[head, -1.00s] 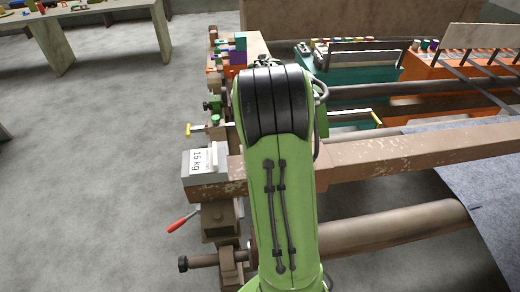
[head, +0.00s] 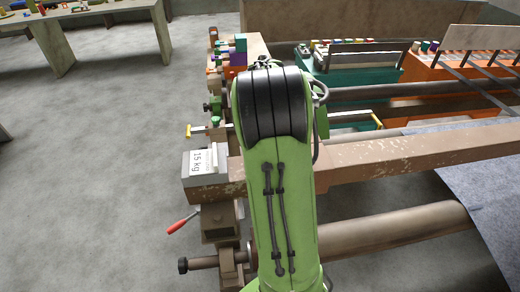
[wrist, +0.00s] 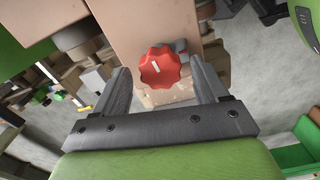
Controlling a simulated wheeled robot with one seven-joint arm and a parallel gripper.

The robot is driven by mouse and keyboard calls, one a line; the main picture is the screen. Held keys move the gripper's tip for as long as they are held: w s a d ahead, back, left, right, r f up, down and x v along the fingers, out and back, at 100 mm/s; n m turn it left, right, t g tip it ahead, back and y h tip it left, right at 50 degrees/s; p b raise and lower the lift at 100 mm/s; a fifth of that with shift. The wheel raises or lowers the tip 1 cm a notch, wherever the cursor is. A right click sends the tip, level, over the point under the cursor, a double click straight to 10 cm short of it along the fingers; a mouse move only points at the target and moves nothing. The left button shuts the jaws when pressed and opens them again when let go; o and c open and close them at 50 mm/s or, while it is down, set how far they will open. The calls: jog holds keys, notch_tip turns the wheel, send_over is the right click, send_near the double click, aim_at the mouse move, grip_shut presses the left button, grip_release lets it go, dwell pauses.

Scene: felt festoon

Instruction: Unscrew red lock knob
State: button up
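The red lock knob (wrist: 160,67) shows in the wrist view, a scalloped red knob with a pale mark on its face. It sits against a tan, worn beam (wrist: 140,25). My gripper (wrist: 158,80) is open, with one dark finger to the left of the knob and the other to the right. Gaps show between the knob and both fingers. I cannot tell how far the fingertips reach along the knob's depth. In the head view my green arm hides the knob and the gripper.
A long roller (head: 390,232) lies at lower right. The floor at left is clear.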

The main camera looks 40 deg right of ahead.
notch_tip(320, 180, up, 16)
jog(key=p, duration=0.3)
jog(key=shift+f, duration=0.15)
dwell(0.4)
